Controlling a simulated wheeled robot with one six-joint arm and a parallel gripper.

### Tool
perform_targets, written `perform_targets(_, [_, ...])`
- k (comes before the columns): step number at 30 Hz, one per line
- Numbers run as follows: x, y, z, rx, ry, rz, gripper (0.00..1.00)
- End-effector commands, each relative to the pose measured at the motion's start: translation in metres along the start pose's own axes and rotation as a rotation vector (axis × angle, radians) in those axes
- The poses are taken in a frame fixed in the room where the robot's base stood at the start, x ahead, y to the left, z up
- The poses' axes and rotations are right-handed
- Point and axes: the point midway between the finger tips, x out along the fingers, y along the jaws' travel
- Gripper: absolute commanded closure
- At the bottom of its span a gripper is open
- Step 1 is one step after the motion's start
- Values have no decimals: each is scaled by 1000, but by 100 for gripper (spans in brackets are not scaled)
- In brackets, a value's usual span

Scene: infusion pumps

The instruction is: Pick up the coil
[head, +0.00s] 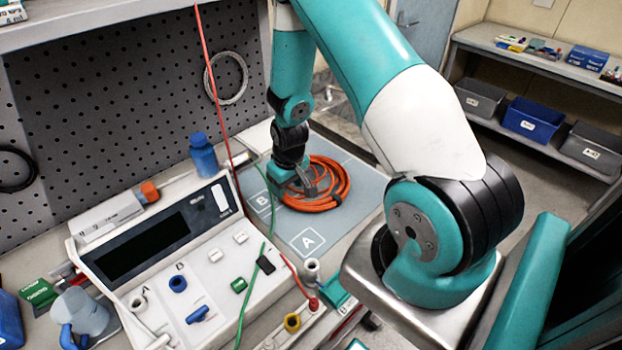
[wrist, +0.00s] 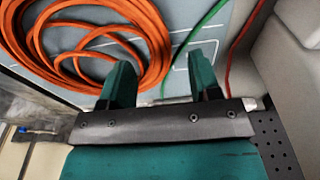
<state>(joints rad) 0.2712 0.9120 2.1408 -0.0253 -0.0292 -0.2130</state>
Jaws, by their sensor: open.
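The orange coil (head: 325,199) lies flat on the grey-blue mat (head: 351,218) on the bench, near the letter B square. In the wrist view the coil (wrist: 150,28) fills the upper left. My gripper (head: 308,187) is low over the coil's left part in the head view. My arm hides part of the mat.
The infusion pump (head: 160,245) stands left of the mat, with a blue bottle (head: 203,156) behind it. A green tube (head: 247,290) and a red tube (head: 216,100) run close by. The mat's front part by letter A is clear.

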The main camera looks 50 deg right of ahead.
Motion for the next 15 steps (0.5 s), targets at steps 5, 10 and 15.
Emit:
perform_targets(5, [8,0,-1,0,-1,-1,43])
perform_targets(10, [25,2,-6,0,-3,-1,43])
perform_targets(15, [48,3,-8,0,-2,-1,43])
